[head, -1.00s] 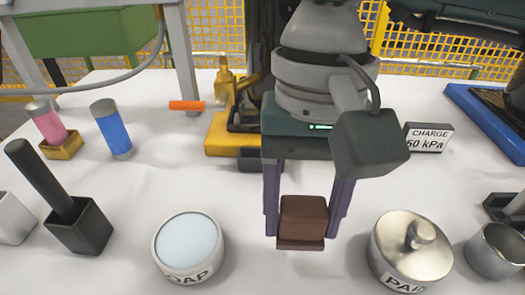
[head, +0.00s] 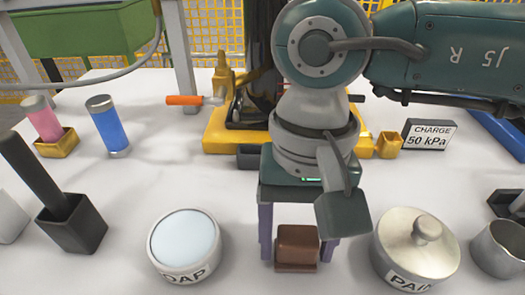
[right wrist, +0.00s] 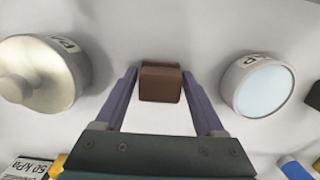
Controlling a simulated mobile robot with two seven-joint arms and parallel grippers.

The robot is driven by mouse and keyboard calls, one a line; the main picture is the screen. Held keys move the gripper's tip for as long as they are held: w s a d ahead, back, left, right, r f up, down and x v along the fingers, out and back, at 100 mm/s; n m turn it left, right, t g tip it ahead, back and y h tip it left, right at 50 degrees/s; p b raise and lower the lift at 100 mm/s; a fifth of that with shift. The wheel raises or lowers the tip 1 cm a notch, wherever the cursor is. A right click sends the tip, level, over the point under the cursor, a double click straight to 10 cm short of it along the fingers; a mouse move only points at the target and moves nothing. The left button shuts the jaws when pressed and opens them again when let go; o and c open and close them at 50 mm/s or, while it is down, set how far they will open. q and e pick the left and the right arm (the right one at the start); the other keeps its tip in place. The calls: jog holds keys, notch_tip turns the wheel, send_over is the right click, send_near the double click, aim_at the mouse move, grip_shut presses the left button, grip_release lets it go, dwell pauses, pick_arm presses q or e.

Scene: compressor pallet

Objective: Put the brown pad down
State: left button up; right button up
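The brown pad (head: 297,246) is a small block on a thin base. It stands upright and appears to rest on the white table, between the soap tub and the paint tin. My right gripper (head: 299,250) points down around it, one purple finger on each side. The right wrist view shows the pad (right wrist: 161,82) between the fingertips (right wrist: 161,71), with narrow gaps beside it. The fingers look slightly open. My left gripper is not in view.
The soap tub (head: 185,246) is left of the pad and the lidded paint tin (head: 415,249) right. A black holder (head: 75,225) with a dark handle stands far left. A yellow-based machine (head: 222,133) and a charge sign (head: 429,134) are behind. The table just left of the pad is bare.

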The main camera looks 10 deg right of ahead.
aim_at(297, 225)
jog(key=shift+o, duration=1.3)
jog(key=shift+r, duration=0.1)
jog(key=shift+r+p, duration=0.25)
jog(key=shift+p, duration=0.05)
notch_tip(297, 225, up, 12)
jog(key=w+p, duration=0.1)
jog(key=shift+w+d+f, duration=0.2)
